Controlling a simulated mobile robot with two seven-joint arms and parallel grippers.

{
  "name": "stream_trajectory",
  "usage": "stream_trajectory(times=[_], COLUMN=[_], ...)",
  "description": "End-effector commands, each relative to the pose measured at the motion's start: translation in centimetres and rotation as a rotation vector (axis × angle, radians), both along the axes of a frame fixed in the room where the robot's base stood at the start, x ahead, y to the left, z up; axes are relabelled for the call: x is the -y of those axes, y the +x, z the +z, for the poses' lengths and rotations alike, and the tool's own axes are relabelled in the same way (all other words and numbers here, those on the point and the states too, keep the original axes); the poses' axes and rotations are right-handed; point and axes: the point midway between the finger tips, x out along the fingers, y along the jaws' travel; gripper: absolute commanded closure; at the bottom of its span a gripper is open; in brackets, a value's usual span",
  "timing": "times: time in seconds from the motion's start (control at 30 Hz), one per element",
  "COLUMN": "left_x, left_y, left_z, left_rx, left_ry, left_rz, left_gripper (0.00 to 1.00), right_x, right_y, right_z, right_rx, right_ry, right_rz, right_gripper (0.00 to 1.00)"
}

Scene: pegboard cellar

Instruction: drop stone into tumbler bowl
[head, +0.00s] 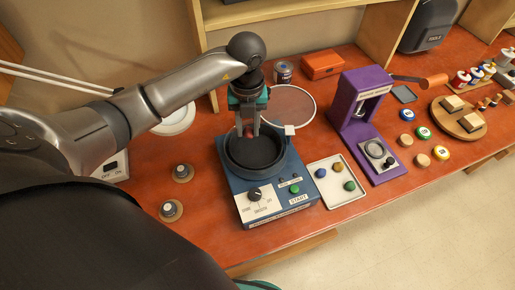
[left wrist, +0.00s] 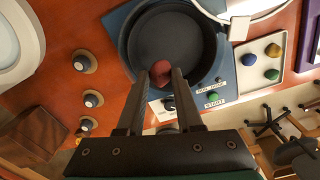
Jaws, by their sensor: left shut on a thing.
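My left gripper (head: 248,130) is shut on a small red stone (head: 248,133), held between the fingertips above the tumbler bowl. In the left wrist view, the stone (left wrist: 162,69) sits between the two finger ends (left wrist: 162,76), overlapping the bowl's rim. The round dark bowl (head: 256,152) sits in the blue tumbler base (head: 262,212), with a dial and a green START button on its front panel. The bowl also shows in the left wrist view (left wrist: 175,38); its visible inside looks empty. My right gripper is not in view.
A white tray (head: 344,202) with blue, brown and green stones lies right of the tumbler. A purple press-like stand (head: 351,105) is beyond it.

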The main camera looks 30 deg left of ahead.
Motion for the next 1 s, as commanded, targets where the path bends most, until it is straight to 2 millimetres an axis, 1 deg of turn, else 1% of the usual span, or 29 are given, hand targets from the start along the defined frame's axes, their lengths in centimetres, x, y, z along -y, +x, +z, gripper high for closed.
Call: stream_trajectory(times=[0.07, 0.1, 0.37, 0.4, 0.63, 0.73, 0.87, 1.0], left_x=[0.0, 0.0, 0.0, 0.0, 0.0, 0.0, 0.0, 0.1], left_y=[0.0, 0.0, 0.0, 0.0, 0.0, 0.1, 0.2, 0.2], left_z=[0.1, 0.1, 0.1, 0.1, 0.1, 0.7, 2.6, 5.9], left_rx=[0.000, 0.000, 0.000, 0.000, 0.000, 0.003, 0.006, 0.008], left_ry=[0.000, 0.000, 0.000, 0.000, 0.000, -0.001, 0.000, 0.000], left_rz=[0.000, 0.000, 0.000, 0.000, 0.000, 0.000, -0.001, -0.001], left_gripper=[1.00, 0.61, 0.32, 0.30, 0.30, 0.30, 0.30, 0.30], right_x=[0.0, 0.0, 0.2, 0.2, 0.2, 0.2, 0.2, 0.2], right_y=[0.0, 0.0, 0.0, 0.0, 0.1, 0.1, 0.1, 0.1], right_z=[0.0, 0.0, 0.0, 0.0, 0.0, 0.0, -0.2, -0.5], right_rx=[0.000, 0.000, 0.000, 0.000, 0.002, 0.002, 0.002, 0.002], right_ry=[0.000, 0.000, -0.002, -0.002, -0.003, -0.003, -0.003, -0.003], right_rz=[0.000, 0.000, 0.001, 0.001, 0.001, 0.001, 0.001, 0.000], right_gripper=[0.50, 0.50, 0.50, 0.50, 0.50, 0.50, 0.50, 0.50])
